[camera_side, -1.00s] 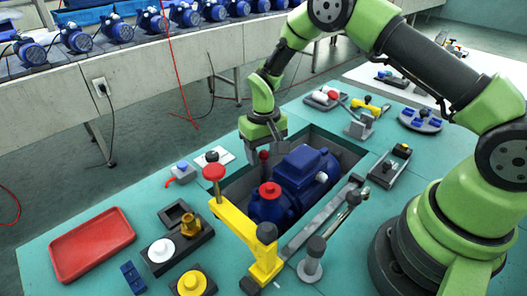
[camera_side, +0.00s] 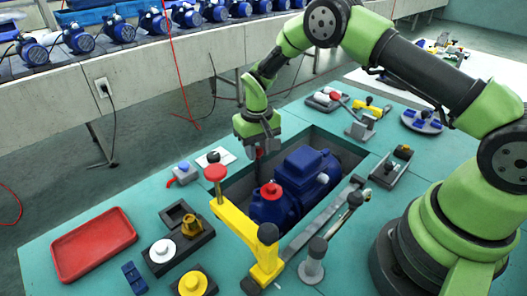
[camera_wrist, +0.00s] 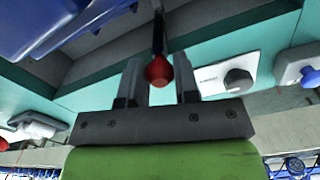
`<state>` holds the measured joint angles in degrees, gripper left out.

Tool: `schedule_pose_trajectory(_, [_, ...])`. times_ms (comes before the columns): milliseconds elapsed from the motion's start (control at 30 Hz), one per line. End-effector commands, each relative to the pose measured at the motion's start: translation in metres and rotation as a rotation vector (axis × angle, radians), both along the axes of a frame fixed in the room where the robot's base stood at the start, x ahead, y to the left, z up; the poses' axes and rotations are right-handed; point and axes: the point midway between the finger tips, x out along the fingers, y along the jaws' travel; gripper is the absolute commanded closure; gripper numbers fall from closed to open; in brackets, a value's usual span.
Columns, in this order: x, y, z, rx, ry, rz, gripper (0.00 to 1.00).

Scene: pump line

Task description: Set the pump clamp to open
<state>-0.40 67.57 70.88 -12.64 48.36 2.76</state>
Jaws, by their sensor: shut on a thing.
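The blue pump (camera_side: 296,186) with a red cap sits in the grey recess of the teal table in the side view. A dark lever with a red knob (camera_wrist: 158,70) stands at the recess's back edge, and I take it to be the clamp's lever. My gripper (camera_side: 259,149) points down at that edge. In the wrist view my gripper (camera_wrist: 159,82) has the red knob between its two fingers and is shut on it. In the side view the fingers hide most of the knob. The clamp's lower part cannot be made out.
A yellow bar (camera_side: 238,222) with a red knob crosses the recess's left end. A long grey bar (camera_side: 322,222) lies along its front. A white plate with a dark knob (camera_wrist: 238,80) is close to my gripper. A red tray (camera_side: 93,244) lies at the left.

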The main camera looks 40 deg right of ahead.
Motion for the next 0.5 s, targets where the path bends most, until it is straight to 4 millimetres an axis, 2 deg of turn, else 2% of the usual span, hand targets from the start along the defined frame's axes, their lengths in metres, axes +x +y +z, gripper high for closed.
schedule_pose_trajectory(133, [0.0091, -0.0001, 0.0000, -0.001, -0.003, 0.000, 1.00])
schedule_pose_trajectory(467, [0.0122, 0.0002, 0.0010, -0.001, -0.010, 0.003, 1.00])
schedule_pose_trajectory(500, [0.0124, 0.0003, 0.0011, -0.001, -0.011, 0.003, 0.64])
